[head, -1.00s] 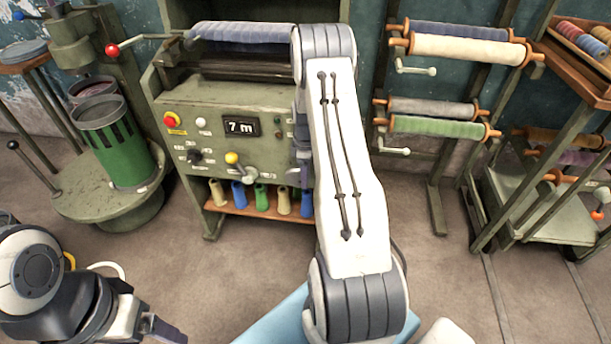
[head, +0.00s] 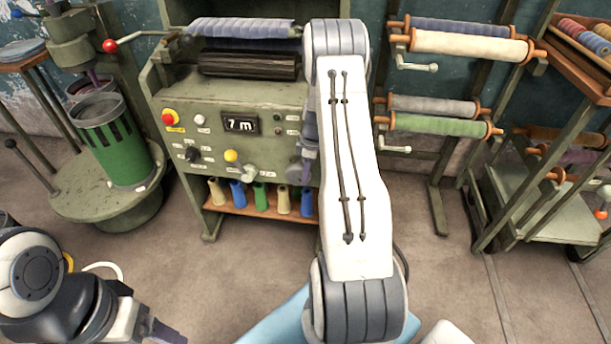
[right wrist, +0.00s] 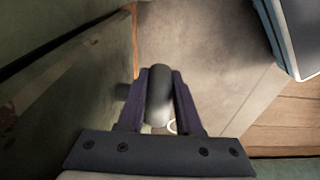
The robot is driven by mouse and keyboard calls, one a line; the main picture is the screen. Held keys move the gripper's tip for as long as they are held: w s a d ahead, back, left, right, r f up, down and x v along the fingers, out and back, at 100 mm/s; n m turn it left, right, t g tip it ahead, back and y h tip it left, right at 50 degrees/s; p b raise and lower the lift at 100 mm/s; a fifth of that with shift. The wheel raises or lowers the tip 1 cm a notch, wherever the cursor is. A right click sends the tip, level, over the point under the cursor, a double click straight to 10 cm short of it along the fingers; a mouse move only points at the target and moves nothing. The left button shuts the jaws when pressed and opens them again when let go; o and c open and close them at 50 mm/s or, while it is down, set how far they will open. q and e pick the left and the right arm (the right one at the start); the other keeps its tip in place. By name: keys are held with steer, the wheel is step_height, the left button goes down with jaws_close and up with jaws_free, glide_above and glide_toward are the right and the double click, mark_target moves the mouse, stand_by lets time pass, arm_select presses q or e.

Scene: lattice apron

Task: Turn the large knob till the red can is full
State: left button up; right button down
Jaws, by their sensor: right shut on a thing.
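The olive machine (head: 240,100) has a black knob (head: 192,155), a yellow knob (head: 231,156) and a pale lever (head: 250,173) on its front panel. I cannot tell which is the large knob. No plainly red can shows; a can with a dark reddish inside (head: 91,86) stands behind a green slotted can (head: 110,135) at the left. My right gripper (head: 303,168) is at the right of the panel, partly hidden by my arm. In the right wrist view it is shut on a grey rounded handle (right wrist: 159,97). My left gripper (head: 165,332) is low at the left, its opening unclear.
The panel also has a red button (head: 169,118) and a display (head: 240,124) reading 7 m. Several thread spools stand on a shelf (head: 262,210) below. Racks of fabric rolls (head: 470,45) stand at the right. The floor (head: 200,275) in front is clear.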

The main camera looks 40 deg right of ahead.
mark_target(298, 182)
step_height(298, 182, down, 4)
steer(key=t+y+b, duration=0.3)
steer(key=t+b, duration=0.1)
steer(key=b, duration=0.8)
steer(key=t+y+b, duration=0.3)
steer(key=t+b, duration=0.1)
steer(key=b, duration=0.9)
steer(key=shift+d+y, duration=0.1)
steer(key=shift+y, duration=0.3)
steer(key=t+y+b, duration=0.2)
steer(key=t+b, duration=0.1)
steer(key=b, duration=0.3)
steer(key=w+a+t+y+b, duration=0.1)
steer(key=t+y+b, duration=0.1)
steer(key=b, duration=0.5)
steer(key=t+y+b, duration=0.3)
steer(key=b, duration=0.4)
steer(key=shift+w+a+f+t, duration=0.3)
steer(key=shift+w+f+t, duration=0.05)
steer(key=shift+t, duration=0.05)
steer(key=shift+w+r+t+y+b, duration=0.1)
steer(key=shift+r+t+y+b, duration=0.2)
steer(key=shift+b, duration=0.2)
steer(key=shift+a, duration=0.1)
steer(key=c, duration=0.6)
jaws_free()
steer(key=shift+f, duration=0.1)
